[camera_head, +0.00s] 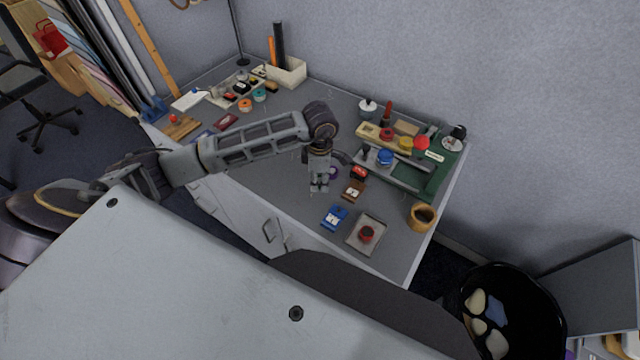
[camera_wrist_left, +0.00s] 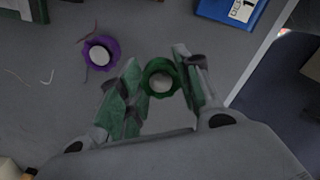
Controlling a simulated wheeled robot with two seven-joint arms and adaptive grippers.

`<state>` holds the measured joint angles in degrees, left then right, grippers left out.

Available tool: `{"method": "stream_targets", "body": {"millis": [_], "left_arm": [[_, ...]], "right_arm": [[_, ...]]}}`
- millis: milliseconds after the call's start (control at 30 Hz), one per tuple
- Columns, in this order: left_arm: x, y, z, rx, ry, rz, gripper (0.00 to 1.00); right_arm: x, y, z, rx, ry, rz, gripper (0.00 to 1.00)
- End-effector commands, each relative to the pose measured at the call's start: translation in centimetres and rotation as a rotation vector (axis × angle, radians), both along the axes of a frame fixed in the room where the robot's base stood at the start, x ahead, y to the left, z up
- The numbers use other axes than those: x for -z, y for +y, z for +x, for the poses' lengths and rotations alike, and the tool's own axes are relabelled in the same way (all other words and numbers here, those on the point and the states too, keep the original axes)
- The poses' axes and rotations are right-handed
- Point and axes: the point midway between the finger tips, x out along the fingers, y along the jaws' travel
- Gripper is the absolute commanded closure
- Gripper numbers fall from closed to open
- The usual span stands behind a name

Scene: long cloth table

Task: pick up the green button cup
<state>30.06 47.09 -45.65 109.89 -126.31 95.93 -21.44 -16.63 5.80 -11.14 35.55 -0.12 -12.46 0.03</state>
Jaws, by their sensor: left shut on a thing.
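The green button cup (camera_wrist_left: 159,66) is a small scalloped green ring with a pale middle. In the left wrist view it sits between the fingertips of my left gripper (camera_wrist_left: 161,82), which is shut on it. In the head view my left gripper (camera_head: 319,187) points down over the grey table, and the green cup cannot be made out there. I cannot tell whether the cup is clear of the table. My right gripper is not in view.
A purple cup (camera_wrist_left: 113,50) lies close by on the left in the wrist view. A blue box (camera_head: 334,217), a brown box (camera_head: 353,190) and a grey tray (camera_head: 354,246) with a red-topped item are near the gripper. A wooden cup (camera_head: 422,217) stands by the table edge.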

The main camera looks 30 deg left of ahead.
Motion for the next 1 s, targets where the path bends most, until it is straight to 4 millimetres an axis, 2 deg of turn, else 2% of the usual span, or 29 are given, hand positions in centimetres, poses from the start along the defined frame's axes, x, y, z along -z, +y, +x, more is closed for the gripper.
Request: {"method": "stream_targets", "body": {"millis": [300,500,1000], "left_arm": [[-4.7,0.0,0.1,0.0,-0.004,0.002,0.86],[-6.4,0.0,0.0,0.0,-0.001,0.0,0.86],[-6.9,0.0,0.0,0.0,0.0,0.0,0.86]], "right_arm": [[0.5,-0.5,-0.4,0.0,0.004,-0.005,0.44],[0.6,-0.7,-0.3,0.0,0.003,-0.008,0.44],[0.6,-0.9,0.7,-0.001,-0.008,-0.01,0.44]]}}
